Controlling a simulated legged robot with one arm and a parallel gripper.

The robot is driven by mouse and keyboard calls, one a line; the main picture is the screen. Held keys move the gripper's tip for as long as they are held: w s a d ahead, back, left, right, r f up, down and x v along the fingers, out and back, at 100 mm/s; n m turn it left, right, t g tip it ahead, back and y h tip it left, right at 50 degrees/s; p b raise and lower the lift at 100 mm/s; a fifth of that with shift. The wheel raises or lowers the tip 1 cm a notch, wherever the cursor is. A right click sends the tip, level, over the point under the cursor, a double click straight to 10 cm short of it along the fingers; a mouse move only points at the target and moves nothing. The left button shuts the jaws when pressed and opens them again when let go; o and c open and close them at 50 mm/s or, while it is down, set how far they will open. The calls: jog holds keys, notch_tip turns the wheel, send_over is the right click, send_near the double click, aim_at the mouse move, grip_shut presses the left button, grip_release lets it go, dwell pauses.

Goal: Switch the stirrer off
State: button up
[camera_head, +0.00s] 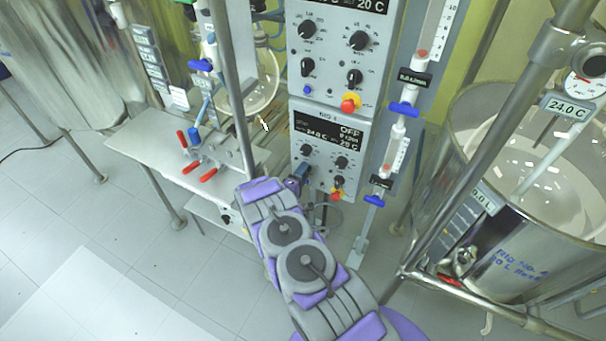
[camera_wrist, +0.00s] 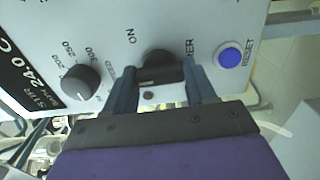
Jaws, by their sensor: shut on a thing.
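In the wrist view a black rotary switch (camera_wrist: 162,66) sits on the pale control panel, between the word ON and a partly hidden label ending in "RER". My gripper (camera_wrist: 163,78) has one finger on each side of this switch and is shut on it. In the head view my gripper (camera_head: 299,178) is at the lower left of the lower control box (camera_head: 325,130). My arm and gripper hide the switch there.
A blue RESET button (camera_wrist: 229,56) is right of the switch, and a speed knob (camera_wrist: 81,82) is left. A red and yellow knob (camera_head: 338,188) is close to my gripper's right. A bench (camera_head: 135,138) with red-handled clamps stands left; a steel vessel (camera_head: 500,260) stands right.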

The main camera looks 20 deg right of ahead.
jog(key=shift+a+f, duration=0.1)
jog(key=shift+a, duration=0.1)
jog(key=o, duration=0.8)
jog(key=shift+w+f, duration=0.1)
jog(key=shift+w, duration=0.05)
jog(key=shift+o, duration=1.2)
jog(key=p+v, duration=0.3)
jog(key=v, duration=1.4)
jog(key=shift+s, duration=0.25)
jog(key=shift+a, duration=0.15)
